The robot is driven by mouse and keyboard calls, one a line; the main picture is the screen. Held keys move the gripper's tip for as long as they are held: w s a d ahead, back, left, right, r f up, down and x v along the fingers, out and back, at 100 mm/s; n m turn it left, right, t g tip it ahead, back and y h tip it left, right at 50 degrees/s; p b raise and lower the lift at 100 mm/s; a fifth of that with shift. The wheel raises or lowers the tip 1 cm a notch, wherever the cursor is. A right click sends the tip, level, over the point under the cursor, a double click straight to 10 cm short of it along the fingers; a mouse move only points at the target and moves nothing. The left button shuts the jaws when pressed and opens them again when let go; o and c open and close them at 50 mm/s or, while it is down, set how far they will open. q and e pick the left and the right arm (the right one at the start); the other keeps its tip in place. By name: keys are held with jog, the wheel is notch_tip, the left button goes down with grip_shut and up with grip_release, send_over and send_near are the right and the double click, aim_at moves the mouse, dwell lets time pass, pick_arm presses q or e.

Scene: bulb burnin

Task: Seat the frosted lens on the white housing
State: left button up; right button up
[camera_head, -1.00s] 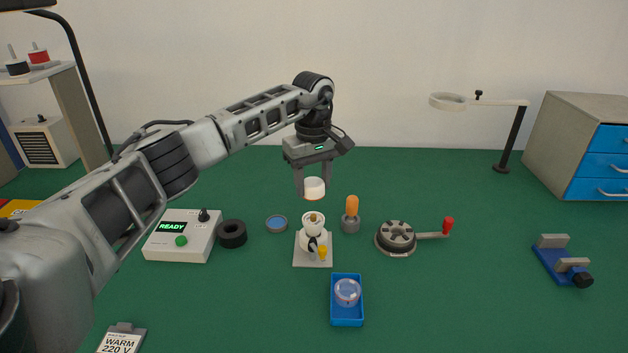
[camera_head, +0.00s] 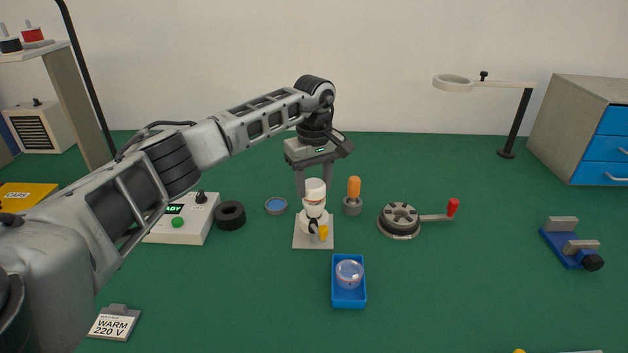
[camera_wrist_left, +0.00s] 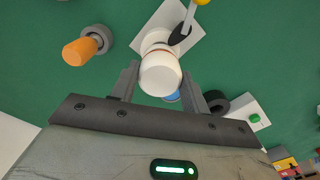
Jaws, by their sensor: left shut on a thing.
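My left gripper (camera_head: 314,184) is shut on the frosted lens (camera_head: 315,186), a short white cap, and points down. The lens is directly above the white housing (camera_head: 313,222), lined up with its top; I cannot tell whether they touch. The housing stands upright on a pale square plate (camera_head: 301,242), with a black and yellow lever at its front. In the left wrist view the lens (camera_wrist_left: 160,76) sits between the fingers and hides part of the housing (camera_wrist_left: 158,40). My right gripper is not in view.
An orange-handled tool (camera_head: 354,187) stands in a grey holder close right of the housing. A blue dish (camera_head: 276,205) and black ring (camera_head: 230,215) lie to the left. A blue tray (camera_head: 348,300) is in front, and a round crank fixture (camera_head: 399,222) is at right.

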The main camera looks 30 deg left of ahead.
aim_at(314, 184)
pick_arm(q)
jog(key=shift+f, duration=0.6)
dwell(1.9)
jog(key=o, duration=1)
jog(key=shift+r, duration=0.1)
notch_tip(314, 184, up, 16)
jog(key=shift+b, duration=0.35)
